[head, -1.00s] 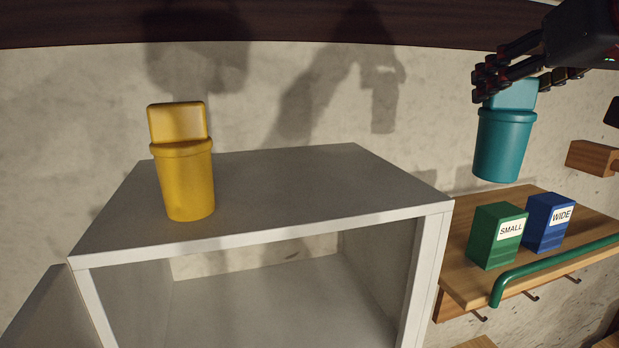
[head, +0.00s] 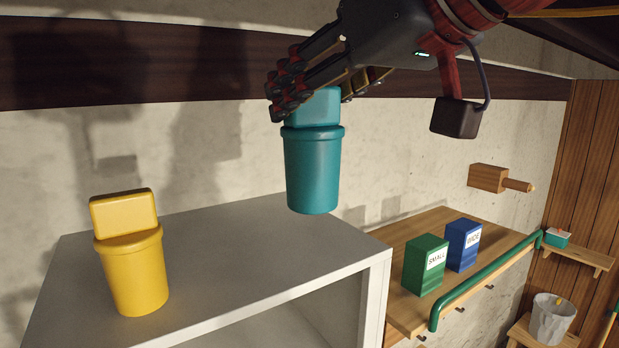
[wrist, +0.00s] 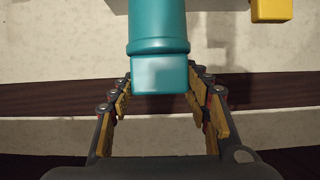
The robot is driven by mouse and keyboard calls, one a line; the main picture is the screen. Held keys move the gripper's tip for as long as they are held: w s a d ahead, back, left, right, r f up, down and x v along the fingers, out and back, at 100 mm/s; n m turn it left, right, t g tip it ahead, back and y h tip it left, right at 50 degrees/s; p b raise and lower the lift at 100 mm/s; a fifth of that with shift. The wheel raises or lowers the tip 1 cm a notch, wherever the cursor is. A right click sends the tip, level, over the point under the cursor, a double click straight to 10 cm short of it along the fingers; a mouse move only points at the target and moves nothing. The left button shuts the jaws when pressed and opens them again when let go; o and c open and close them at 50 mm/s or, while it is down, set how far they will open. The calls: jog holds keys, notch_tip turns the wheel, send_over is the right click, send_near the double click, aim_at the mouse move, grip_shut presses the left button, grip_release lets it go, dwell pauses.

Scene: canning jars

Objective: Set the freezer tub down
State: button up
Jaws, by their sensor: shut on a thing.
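The teal tub (head: 312,172) is upright in the head view, held by its block-shaped top. My gripper (head: 312,92) is shut on that top from above. The tub appears over the right part of the grey cabinet top (head: 235,238), with its base seeming raised above the surface. In the wrist view the tub (wrist: 157,30) sits between my two fingers (wrist: 160,90). A yellow tub (head: 135,272) of the same shape stands on the left of the cabinet top. It shows partly in the wrist view (wrist: 271,9). No label shows on either tub.
Right of the cabinet, a wooden shelf (head: 400,262) holds a green SMALL box (head: 425,265) and a blue WIDE box (head: 462,246), with a green rail (head: 480,282) along its front. A wooden peg (head: 488,178) juts from the wall. The cabinet top between the yellow tub and its right edge is clear.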

jog(key=w+a+f+p, duration=0.2)
jog(key=w+f, duration=0.6)
jog(key=f, duration=0.2)
jog(key=shift+w+f, duration=0.35)
jog(key=shift+w, duration=0.05)
jog(key=shift+f, duration=0.15)
jog(key=o, duration=1.5)
jog(key=shift+c, duration=0.2)
jog(key=shift+o, duration=0.3)
